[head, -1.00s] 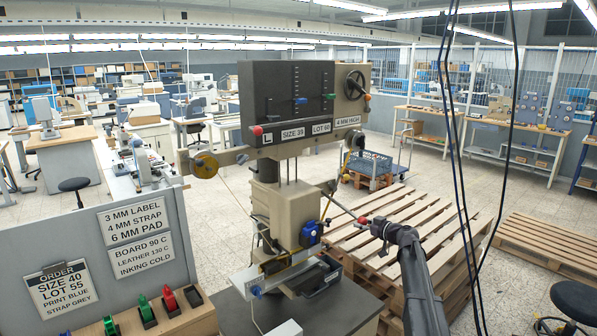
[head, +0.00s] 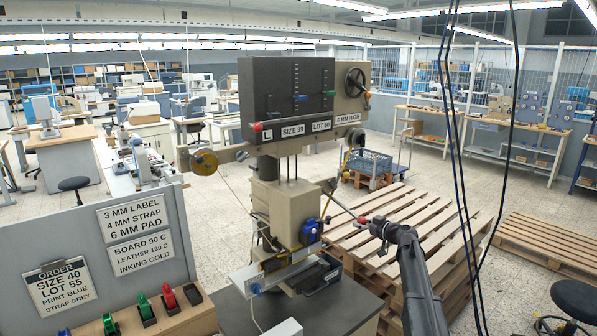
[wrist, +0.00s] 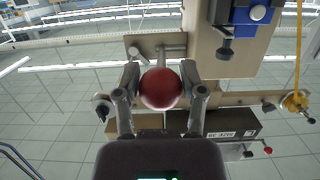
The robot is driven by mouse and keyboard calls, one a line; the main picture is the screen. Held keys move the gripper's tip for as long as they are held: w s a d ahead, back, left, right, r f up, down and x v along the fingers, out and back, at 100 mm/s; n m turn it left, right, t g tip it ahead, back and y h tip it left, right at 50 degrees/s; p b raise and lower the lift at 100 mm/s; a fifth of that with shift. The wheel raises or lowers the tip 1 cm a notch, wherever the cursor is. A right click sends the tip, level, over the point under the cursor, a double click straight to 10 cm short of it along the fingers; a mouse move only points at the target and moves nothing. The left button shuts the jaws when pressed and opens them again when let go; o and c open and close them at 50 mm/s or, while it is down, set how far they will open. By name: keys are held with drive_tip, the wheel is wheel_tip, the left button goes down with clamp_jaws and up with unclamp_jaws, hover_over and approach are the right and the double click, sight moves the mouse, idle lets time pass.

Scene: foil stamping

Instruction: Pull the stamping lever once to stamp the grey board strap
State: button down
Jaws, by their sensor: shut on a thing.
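The stamping press (head: 287,205) stands in the middle of the head view. Its lever (head: 343,207) slopes down to the right and ends in a red ball knob (head: 362,219). My gripper (head: 368,222) is shut on this knob. In the wrist view the red knob (wrist: 161,88) sits between my two fingers. A blue part (head: 311,231) is on the lower front of the press, above a pale plate (head: 285,270). I cannot make out the grey board strap on the plate.
An order sheet (head: 60,288) reads size 40, lot 55, print blue, strap grey. Green, red and black handled pieces (head: 168,299) stand at the lower left. Wooden pallets (head: 440,240) lie right of the press. Dark cables (head: 470,160) hang at the right.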

sight(364, 218)
drive_tip(key=shift+r, duration=0.55)
drive_tip(key=shift+r+p, duration=0.1)
drive_tip(key=shift+p, duration=0.25)
drive_tip(key=shift+s+d+r+p, duration=0.1)
drive_tip(key=shift+s+r+p, duration=0.05)
drive_tip(key=shift+r+p, duration=0.6)
drive_tip(key=shift+s+d+r+p, duration=0.1)
drive_tip(key=shift+r+p, duration=0.55)
drive_tip(key=shift+p, duration=0.05)
drive_tip(key=shift+s+d+r+p, duration=0.1)
drive_tip(key=shift+r+p, duration=1.55)
drive_tip(key=shift+p, duration=0.1)
drive_tip(key=shift+r, duration=0.1)
